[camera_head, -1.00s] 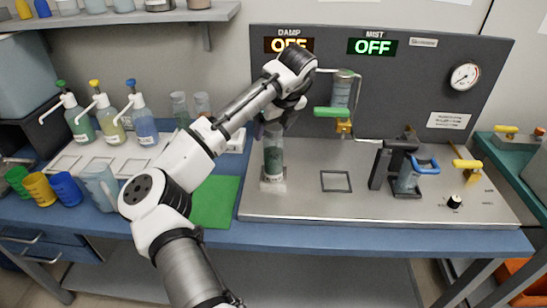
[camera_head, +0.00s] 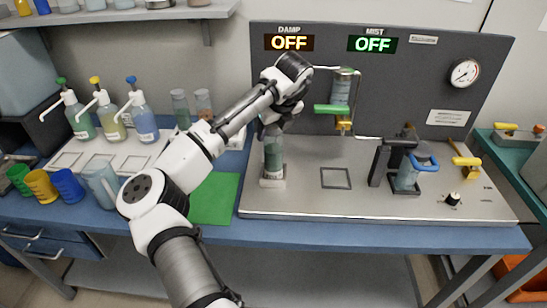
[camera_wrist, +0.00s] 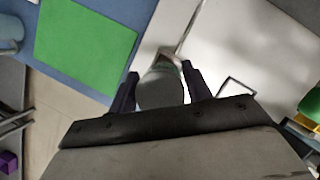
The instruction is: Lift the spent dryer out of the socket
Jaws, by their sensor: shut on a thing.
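The dryer (camera_head: 273,155) is an upright clear cylinder with dark green filling. Its foot is at the socket (camera_head: 272,183), a small pale square base at the left of the metal bench plate. My gripper (camera_head: 274,127) is shut on the dryer's top from above. In the wrist view the dryer (camera_wrist: 160,88) shows between the two dark fingers of my gripper (camera_wrist: 161,82). I see no clear gap between the dryer's foot and the socket. My gripper hides the dryer's top.
A mounted cylinder with a green handle (camera_head: 332,109) is on the grey panel (camera_head: 420,95) to the right. An empty square outline (camera_head: 336,178) and a blue-handled device (camera_head: 410,172) are on the plate. A green mat (camera_head: 214,200) lies left. Bottles and cups stand further left.

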